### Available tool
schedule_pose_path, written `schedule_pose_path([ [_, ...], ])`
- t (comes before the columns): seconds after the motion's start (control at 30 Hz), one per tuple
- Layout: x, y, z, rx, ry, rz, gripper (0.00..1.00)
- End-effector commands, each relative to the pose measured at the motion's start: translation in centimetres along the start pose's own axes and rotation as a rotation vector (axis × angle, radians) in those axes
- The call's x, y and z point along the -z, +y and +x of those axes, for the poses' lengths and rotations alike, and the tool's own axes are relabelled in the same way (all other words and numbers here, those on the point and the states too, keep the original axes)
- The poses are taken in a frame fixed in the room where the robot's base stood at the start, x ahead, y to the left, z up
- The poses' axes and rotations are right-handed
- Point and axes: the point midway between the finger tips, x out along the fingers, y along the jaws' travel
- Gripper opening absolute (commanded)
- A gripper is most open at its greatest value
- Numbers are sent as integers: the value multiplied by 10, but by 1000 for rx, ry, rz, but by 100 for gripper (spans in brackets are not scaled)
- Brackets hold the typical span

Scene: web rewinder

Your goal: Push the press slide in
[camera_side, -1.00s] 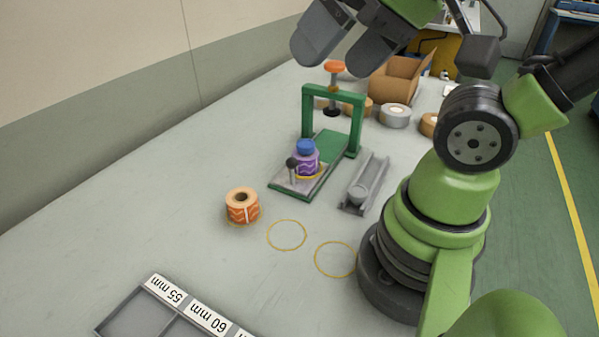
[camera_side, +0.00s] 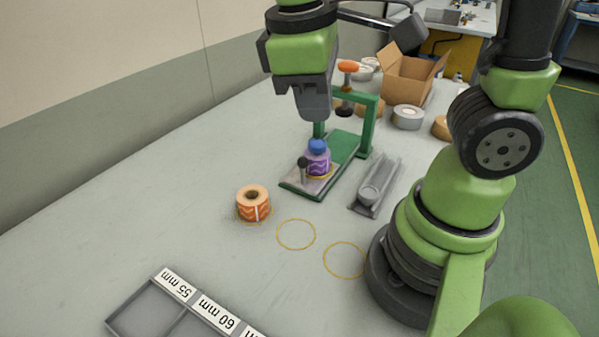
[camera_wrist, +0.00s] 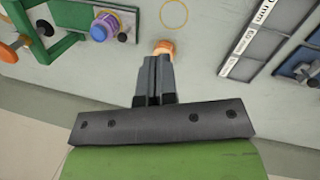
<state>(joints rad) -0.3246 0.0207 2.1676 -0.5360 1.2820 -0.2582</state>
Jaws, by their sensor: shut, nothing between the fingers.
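The green press (camera_side: 371,130) stands on the table with its frame at the back and an orange knob (camera_side: 348,66) on top. Its slide (camera_side: 301,184) is a pale plate at the near end, out in front of the frame. On the slide sit a purple roll with a blue top (camera_side: 317,160) and a dark-knobbed handle (camera_side: 303,164). The wrist view also shows the purple roll (camera_wrist: 104,27) at upper left.
An orange roll (camera_side: 253,204) stands left of the press, and a grey channel (camera_side: 374,186) lies to its right. Several rolls and a cardboard box (camera_side: 406,82) are behind. A labelled tray (camera_side: 142,300) is at the front. Yellow rings (camera_side: 296,234) mark bare table.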

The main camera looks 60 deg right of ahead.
Motion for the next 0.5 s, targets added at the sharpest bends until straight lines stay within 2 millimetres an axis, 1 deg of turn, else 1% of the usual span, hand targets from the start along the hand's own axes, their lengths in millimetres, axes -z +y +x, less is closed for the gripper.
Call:
schedule_pose_path([
  [0.03,8,-3,10,-52,-85,-88,0],
  [0.1,17,-6,23,-128,-189,-203,0],
  [0.27,38,-15,53,-315,-415,-455,0],
  [0.5,64,-37,107,-639,-721,-803,0],
])
